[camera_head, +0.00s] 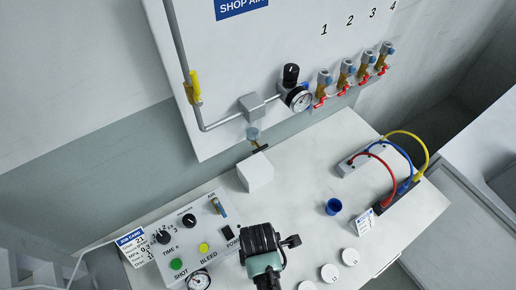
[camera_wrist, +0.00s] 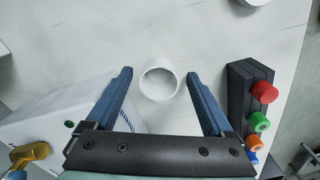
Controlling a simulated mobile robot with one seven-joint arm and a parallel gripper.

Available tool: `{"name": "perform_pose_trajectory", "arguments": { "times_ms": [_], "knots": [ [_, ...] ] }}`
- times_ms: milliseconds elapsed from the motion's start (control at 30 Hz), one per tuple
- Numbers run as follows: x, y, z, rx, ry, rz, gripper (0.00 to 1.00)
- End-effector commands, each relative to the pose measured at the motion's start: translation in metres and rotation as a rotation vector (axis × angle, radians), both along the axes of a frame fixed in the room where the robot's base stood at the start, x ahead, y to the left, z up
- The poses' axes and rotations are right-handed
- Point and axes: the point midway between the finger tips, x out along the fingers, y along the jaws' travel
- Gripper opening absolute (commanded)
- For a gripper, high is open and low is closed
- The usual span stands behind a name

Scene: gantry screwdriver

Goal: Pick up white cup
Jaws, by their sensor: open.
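The white cup (camera_wrist: 160,84) stands on the pale bench top in the wrist view, seen from above with its round mouth facing me. My gripper (camera_wrist: 159,75) is open, with one blue finger on each side of the cup in the picture. Both fingers look clear of it. I cannot tell how far the fingertips are above the cup. I cannot make out a white cup in the head view, where my dark and teal arm end covers part of the bench front.
In the wrist view, a black block (camera_wrist: 246,100) with coloured knobs stands close right of the fingers; a white box (camera_wrist: 60,120) is at left. The head view shows a blue cup (camera_head: 333,207), a control panel (camera_head: 150,262), a white block (camera_head: 255,173) and coloured hoses (camera_head: 404,160).

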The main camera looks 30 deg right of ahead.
Motion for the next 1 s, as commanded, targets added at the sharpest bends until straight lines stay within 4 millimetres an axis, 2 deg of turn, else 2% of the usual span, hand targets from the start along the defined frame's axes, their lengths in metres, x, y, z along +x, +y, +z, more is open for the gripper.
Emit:
{"name": "perform_pose_trajectory", "arguments": {
  "times_ms": [233,267,700,733,1000],
  "knots": [
    [0.0004,-0.0001,-0.002,0.0,-0.001,0.0,0.87],
    [0.0004,0.0,-0.002,0.0,-0.001,0.0,0.83],
    [0.0005,-0.0001,-0.0018,0.0,-0.001,0.0,0.04],
    [0.0005,-0.0001,-0.0018,0.0,-0.001,0.0,0.0],
    [0.0008,-0.0002,0.0018,-0.001,-0.002,0.0,0.0]
  ]
}}
